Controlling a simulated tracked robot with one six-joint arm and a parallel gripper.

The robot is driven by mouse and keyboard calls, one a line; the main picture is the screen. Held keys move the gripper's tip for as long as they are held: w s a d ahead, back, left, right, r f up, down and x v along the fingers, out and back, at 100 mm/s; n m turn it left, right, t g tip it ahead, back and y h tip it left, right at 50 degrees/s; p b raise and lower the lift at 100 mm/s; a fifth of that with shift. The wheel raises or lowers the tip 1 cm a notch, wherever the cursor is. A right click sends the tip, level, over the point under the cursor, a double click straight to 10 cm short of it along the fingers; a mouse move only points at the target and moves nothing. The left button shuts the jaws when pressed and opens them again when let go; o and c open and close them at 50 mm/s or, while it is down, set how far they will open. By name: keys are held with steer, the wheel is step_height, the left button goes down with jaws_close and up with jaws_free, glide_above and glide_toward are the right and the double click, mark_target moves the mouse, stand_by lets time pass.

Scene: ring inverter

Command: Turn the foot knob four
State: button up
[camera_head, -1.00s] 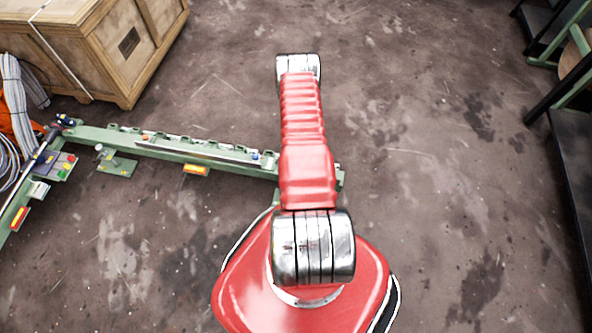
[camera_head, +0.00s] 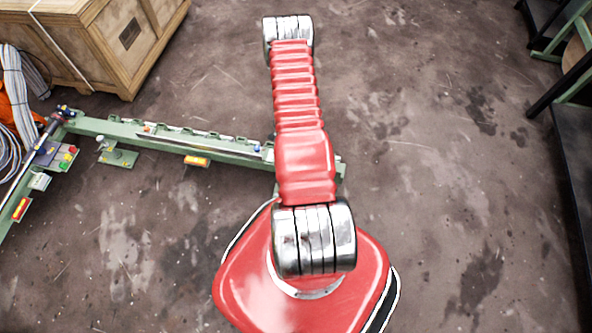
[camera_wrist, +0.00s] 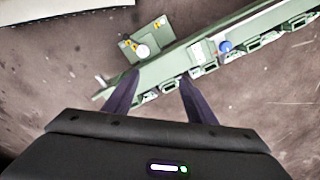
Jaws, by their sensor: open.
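A green foot plate (camera_wrist: 146,42) with a round white knob (camera_wrist: 143,51) and yellow parts sticks out from the green rail in the wrist view. No number shows, so I cannot tell whether this is foot knob four. My gripper (camera_wrist: 158,77) is open and empty. Its two dark fingers overlap the near edge of the rail in the picture, below the white knob; I cannot tell whether they touch it. In the head view, a green foot plate with a knob (camera_head: 103,146) stands beside the rail at left. My gripper is not visible there.
The green rail (camera_head: 215,149) runs across the left floor and meets a second rail at far left. A wooden crate (camera_head: 95,45) stands behind it. A dark table or rack (camera_head: 575,160) stands at right. The floor ahead and right is clear.

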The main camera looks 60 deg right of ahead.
steer(key=w+a+r+n+t, duration=0.1)
steer(key=w+a+r+n, duration=0.3)
steer(key=r, duration=0.7)
steer(key=w+a+r+n, duration=0.15)
steer(key=w+r, duration=0.35)
steer(key=r, duration=0.6)
steer(key=w+a+r+n+t, duration=0.15)
steer(key=w+a+r, duration=0.3)
steer(key=r, duration=0.65)
steer(key=s+a+r+n, duration=0.1)
steer(key=a+r+n, duration=0.2)
steer(key=a+r, duration=0.45)
steer(key=a+r+n, duration=0.2)
steer(key=a+r, duration=0.3)
steer(key=r, duration=0.6)
steer(key=s+a+r+n+t, duration=0.1)
steer(key=s+a+r+n, duration=0.3)
steer(key=s+a+r, duration=0.2)
steer(key=s+a+r+n+t, duration=0.2)
steer(key=s+a+r+n, duration=0.2)
steer(key=s+a+r, duration=0.3)
steer(key=s+a, duration=0.4)
steer(key=s, duration=0.2)
steer(key=shift+s+r+n, duration=0.15)
steer(key=shift+s+n, duration=0.15)
steer(key=shift+n, duration=0.1)
